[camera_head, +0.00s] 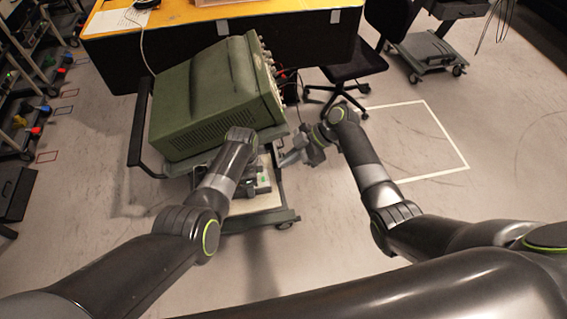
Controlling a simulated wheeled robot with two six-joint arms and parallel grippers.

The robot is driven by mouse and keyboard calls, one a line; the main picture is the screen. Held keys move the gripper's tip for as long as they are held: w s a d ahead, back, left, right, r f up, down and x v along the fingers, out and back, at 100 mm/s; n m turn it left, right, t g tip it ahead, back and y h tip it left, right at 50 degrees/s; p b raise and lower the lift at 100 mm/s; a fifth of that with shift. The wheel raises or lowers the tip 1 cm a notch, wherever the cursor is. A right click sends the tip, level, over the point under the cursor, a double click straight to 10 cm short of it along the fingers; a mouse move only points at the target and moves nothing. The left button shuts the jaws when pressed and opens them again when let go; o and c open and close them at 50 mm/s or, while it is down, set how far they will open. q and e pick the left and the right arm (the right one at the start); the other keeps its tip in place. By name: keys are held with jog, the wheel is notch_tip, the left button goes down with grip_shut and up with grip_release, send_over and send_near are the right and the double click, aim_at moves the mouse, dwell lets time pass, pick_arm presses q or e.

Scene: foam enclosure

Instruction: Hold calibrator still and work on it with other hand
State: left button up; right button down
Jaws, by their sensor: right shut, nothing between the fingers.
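The calibrator, a large green box (205,85), sits on a wheeled cart (282,217). Its front panel with knobs and plugs (272,75) faces right. My left arm reaches up to the near front corner of the calibrator. Its wrist covers that corner, and the left gripper itself is hidden. I cannot tell whether it touches the box. My right gripper (288,158) is just right of the cart, near the lower right corner of the calibrator. It is shut with nothing in it and looks apart from the panel.
A yellow-topped desk (290,12) stands behind the calibrator, with an office chair (350,70) at its right. The cart's dark handle (137,125) is on the left. A shelf rack stands at far left. Floor inside the white outline (420,145) is clear.

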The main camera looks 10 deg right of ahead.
pick_arm(q)
jog(key=shift+a+f, duration=0.1)
jog(key=o, duration=1.3)
jog(key=shift+w, duration=0.15)
jog(key=shift+r, duration=0.2)
